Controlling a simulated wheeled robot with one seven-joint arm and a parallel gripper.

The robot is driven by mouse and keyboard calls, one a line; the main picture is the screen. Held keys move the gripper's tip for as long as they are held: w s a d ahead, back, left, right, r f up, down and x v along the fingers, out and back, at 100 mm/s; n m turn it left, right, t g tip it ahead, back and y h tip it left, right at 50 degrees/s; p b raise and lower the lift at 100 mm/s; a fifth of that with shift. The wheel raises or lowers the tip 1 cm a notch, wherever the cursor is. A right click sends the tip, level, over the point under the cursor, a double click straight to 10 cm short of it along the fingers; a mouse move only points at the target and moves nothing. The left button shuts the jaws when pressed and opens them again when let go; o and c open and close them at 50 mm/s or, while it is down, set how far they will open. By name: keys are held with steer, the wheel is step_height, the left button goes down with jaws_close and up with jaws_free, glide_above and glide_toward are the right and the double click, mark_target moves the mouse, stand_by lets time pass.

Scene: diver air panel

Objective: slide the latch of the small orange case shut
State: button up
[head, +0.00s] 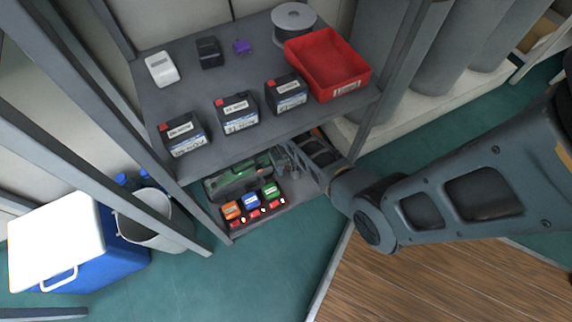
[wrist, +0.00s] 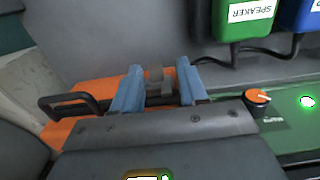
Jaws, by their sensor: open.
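The small orange case (wrist: 92,88) lies in the wrist view behind and left of my gripper, with a black handle (wrist: 62,103) at its left end. My gripper (wrist: 159,74) is open, with its two blue fingers apart over the case. A small grey-brown latch piece (wrist: 155,83) shows between the fingers. I cannot tell whether either finger touches it. My gripper's body hides the near part of the case. In the head view, my gripper (head: 284,160) reaches into the lower shelf, and the shelf above and my arm hide most of the case.
A green panel (wrist: 292,112) with an orange knob (wrist: 257,97) and a lit green light is right of the case. A green SPEAKER box (wrist: 240,22) and a blue box (wrist: 299,15) stand beyond. The upper shelf (head: 215,82) overhangs, holding batteries and a red bin (head: 326,62).

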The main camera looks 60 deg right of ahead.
mark_target(287, 168)
step_height(287, 168, up, 7)
steer(key=p, duration=0.4)
steer(key=shift+r, duration=0.2)
stand_by(0.3)
